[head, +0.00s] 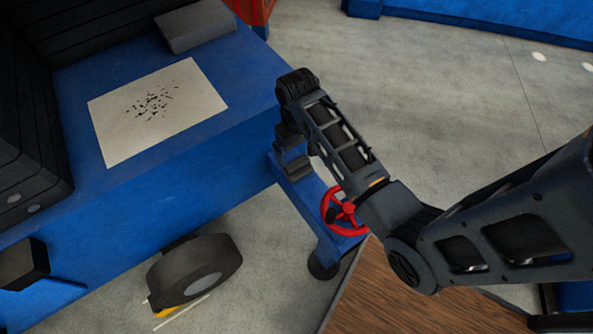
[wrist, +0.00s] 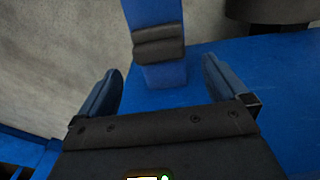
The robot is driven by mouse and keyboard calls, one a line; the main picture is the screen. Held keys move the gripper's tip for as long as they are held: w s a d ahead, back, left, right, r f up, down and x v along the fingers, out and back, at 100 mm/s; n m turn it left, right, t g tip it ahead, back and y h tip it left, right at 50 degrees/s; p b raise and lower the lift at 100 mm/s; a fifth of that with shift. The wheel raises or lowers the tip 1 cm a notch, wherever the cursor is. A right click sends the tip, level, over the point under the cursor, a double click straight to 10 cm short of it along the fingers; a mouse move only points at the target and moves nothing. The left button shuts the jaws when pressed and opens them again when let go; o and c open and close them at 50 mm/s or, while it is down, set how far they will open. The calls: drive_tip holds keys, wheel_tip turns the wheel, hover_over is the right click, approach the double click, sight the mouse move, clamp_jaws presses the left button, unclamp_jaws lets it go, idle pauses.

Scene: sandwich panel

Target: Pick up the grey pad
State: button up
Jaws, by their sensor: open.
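A grey pad (head: 195,25), a flat-topped rectangular block, lies at the back of the blue bench (head: 245,75) in the head view. My gripper (head: 290,150) hangs at the end of my arm, beyond the bench's right edge and well apart from this pad. In the head view its fingers are hard to make out. In the wrist view my gripper (wrist: 161,68) is open, with one finger at each side and nothing held. A dark grey two-lobed piece (wrist: 158,42) on a blue post shows ahead between the fingers; I cannot tell whether they touch it.
A white sheet with dark specks (head: 158,110) lies on the bench. Dark ribbed panels (head: 25,130) stand at the left. A red handwheel (head: 343,210) is close below my arm. A black wheel (head: 195,270) is on the floor. Grey floor (head: 420,90) is open at the upper right.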

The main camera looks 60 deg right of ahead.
sight(297, 162)
wheel_tip(297, 162, down, 8)
drive_tip(key=shift+d+r+b, duration=0.15)
drive_tip(key=shift+b, duration=0.45)
drive_tip(key=c, duration=0.8)
